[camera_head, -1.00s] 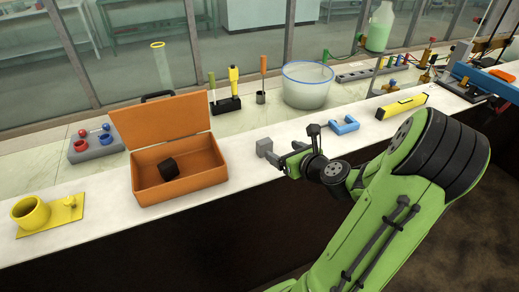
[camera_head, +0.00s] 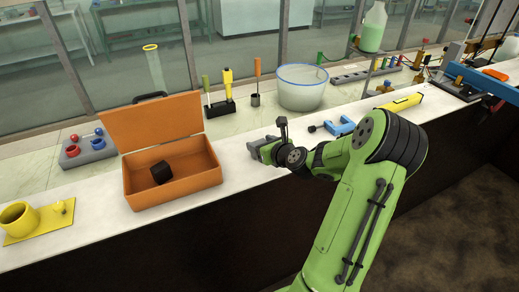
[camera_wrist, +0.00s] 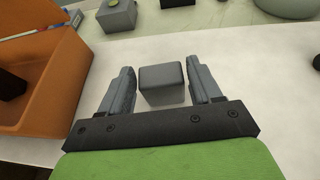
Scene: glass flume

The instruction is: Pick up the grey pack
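The grey pack (camera_wrist: 163,85) is a small grey block on the white counter. In the wrist view it stands between the two fingers of my gripper (camera_wrist: 163,82), with a gap on the right and a narrower one on the left. My gripper is open. In the head view my gripper (camera_head: 258,150) is low over the counter, right of the orange case, and its fingers mostly hide the pack.
An open orange case (camera_head: 190,185) with a dark block (camera_head: 161,172) inside stands left of my gripper. A blue bracket (camera_head: 340,127) lies to the right.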

